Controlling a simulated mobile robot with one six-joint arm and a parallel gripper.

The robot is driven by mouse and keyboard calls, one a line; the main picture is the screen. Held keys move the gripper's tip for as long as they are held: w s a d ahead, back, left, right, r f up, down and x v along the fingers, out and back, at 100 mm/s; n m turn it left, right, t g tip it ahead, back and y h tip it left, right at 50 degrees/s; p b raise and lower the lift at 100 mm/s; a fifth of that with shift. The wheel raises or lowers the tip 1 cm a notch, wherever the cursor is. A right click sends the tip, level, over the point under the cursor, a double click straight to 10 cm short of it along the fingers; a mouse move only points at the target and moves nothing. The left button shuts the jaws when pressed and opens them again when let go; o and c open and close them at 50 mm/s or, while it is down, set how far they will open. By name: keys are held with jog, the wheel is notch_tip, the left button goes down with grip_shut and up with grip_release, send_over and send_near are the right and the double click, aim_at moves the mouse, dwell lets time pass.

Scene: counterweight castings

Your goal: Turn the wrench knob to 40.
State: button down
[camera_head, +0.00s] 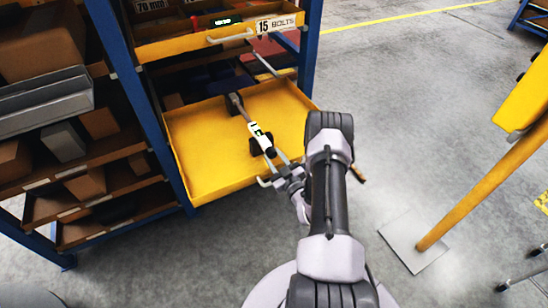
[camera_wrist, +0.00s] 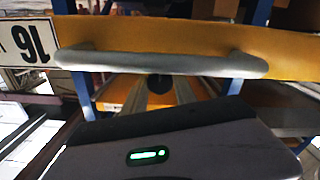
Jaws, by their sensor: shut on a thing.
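The wrench (camera_head: 245,112) lies in the pulled-out yellow drawer (camera_head: 195,150), its dark head towards the back. It has a white section with a small green display (camera_head: 257,130); the reading is too small to make out. My gripper (camera_head: 270,153) reaches over the drawer front to the near end of the wrench. Its grey fingers (camera_wrist: 160,92) converge in the wrist view on a dark round knob (camera_wrist: 159,82), and appear shut on it. The knob's markings cannot be seen. My gripper's dark body with a green light fills the bottom of the wrist view.
The drawer handle (camera_wrist: 160,62) and the label 16 (camera_wrist: 22,43) appear upside down in the wrist view, close to my gripper. Above is the drawer labelled 15 BOLTS (camera_head: 276,24). A blue rack post (camera_head: 150,110) and shelves with boxes stand left.

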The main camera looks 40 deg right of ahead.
jog(key=c, duration=1)
grip_release()
jog(key=p+v, duration=0.5)
jog(key=v, duration=1.2)
jog(key=shift+s+p, duration=0.25)
jog(key=shift+p, duration=0.05)
